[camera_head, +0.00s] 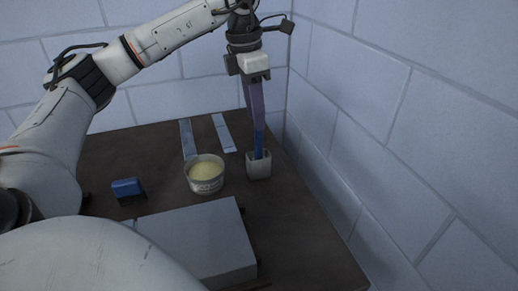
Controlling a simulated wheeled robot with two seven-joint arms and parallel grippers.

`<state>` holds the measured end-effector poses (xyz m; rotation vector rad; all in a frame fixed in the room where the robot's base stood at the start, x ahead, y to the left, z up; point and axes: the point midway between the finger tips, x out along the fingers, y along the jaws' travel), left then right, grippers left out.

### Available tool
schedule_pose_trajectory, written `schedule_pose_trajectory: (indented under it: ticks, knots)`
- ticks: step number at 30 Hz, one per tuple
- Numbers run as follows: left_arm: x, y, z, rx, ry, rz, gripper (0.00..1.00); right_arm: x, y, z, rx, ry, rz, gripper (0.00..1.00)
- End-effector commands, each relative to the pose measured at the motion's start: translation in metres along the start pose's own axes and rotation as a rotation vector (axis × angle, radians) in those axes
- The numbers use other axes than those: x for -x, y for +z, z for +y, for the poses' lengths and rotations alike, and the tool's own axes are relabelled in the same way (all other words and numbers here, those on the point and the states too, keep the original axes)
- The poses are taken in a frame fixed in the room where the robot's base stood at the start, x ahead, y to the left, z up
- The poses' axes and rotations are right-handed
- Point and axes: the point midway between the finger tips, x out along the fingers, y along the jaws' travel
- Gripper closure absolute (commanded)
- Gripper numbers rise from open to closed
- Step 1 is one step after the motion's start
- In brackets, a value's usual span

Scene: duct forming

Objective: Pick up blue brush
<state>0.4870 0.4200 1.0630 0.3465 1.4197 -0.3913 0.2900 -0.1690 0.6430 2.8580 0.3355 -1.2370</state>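A slim blue brush (259,145) stands nearly upright in a small pale square cup (258,165) near the table's right edge. Its lower end is hidden inside the cup. My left gripper (257,118) points down from above, with its long purplish fingers right at the upper part of the brush. The fingers look close together, but I cannot tell whether they are shut on the brush or only beside it. My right gripper is not in view.
A round tub of pale yellow paste (206,172) stands just left of the cup. Two flat grey strips (187,138) lie behind it. A small blue block with a dark underside (127,187) sits at left. A grey box (195,240) fills the front. A block wall (400,130) rises close on the right.

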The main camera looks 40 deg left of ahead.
Motion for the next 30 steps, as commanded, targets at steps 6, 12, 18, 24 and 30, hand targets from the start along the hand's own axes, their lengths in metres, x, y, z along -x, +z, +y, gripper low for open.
schedule_pose_trajectory:
  ticks: [6,12,18,24,30]
  knots:
    - [-0.031,0.003,0.003,0.001,0.0,0.003,0.66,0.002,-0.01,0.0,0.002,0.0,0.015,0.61]
    - [-0.037,0.003,0.004,0.002,0.001,0.0,0.66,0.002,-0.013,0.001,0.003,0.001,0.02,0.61]
    - [-0.037,0.003,0.003,0.001,0.001,0.0,0.81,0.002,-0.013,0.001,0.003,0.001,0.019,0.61]
    - [-0.037,0.004,0.003,0.001,0.001,0.0,1.0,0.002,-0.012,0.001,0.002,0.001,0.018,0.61]
    - [-0.036,0.004,0.003,0.001,0.001,0.0,1.0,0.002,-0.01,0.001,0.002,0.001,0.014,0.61]
